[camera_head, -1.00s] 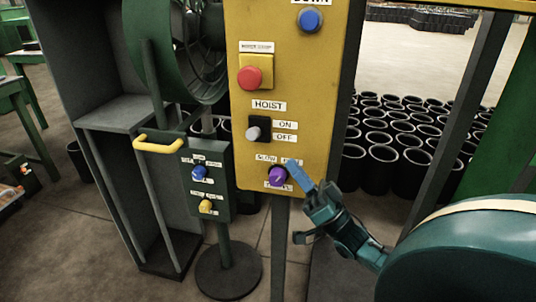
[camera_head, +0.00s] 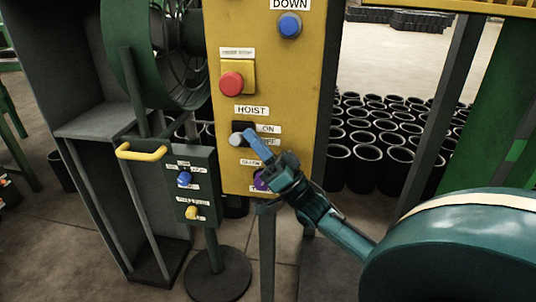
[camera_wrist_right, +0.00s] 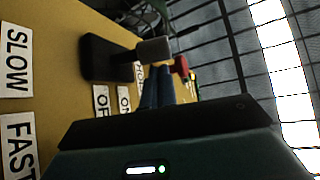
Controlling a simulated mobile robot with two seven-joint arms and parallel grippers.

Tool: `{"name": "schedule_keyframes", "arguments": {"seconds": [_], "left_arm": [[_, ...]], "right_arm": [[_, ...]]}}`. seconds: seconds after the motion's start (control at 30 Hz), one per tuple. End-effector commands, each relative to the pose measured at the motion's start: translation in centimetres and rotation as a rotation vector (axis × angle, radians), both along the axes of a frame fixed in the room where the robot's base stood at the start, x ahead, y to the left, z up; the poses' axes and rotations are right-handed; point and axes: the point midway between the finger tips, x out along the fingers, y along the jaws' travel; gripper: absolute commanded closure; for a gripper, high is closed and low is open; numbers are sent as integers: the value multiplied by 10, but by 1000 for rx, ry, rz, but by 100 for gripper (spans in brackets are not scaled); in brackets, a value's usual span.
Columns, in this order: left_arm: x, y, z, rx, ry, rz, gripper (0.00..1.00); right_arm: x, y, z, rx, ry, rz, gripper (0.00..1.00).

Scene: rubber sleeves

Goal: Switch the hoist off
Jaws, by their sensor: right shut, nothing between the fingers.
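The hoist switch (camera_head: 242,129) is a black block with a grey-tipped lever on the yellow panel (camera_head: 225,175), under the HOIST label and beside the ON and OFF labels. My right gripper (camera_head: 251,138) is shut and empty, its blue fingers pointing up at the switch and partly covering the OFF label. In the right wrist view the lever's grey tip (camera_wrist_right: 153,50) stands just beyond my fingertips (camera_wrist_right: 157,72). I cannot tell whether they touch, or which way the lever is set. My left gripper is not in view.
A red stop button (camera_head: 231,84) and a blue DOWN button (camera_head: 289,25) sit higher on the panel. A purple knob (camera_head: 260,181) is below the switch, partly behind my gripper. A green control box (camera_head: 195,163) stands to the left. Black pots (camera_head: 365,165) stand behind.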

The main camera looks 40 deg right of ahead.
Motion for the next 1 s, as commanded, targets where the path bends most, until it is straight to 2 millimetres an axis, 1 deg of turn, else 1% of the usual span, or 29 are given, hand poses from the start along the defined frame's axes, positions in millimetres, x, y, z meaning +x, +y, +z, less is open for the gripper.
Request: {"name": "schedule_keyframes", "arguments": {"seconds": [0.03,0.2,0.57,0.73,1.0], "left_arm": [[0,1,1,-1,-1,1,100],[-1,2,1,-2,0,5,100],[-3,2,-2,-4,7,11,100],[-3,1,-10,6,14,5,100],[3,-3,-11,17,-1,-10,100]], "right_arm": [[3,1,4,0,-3,1,100],[8,3,8,0,1,0,100],[8,3,7,-3,-1,0,100],[8,4,4,-31,-25,0,100],[7,4,3,-62,-52,0,100]]}}
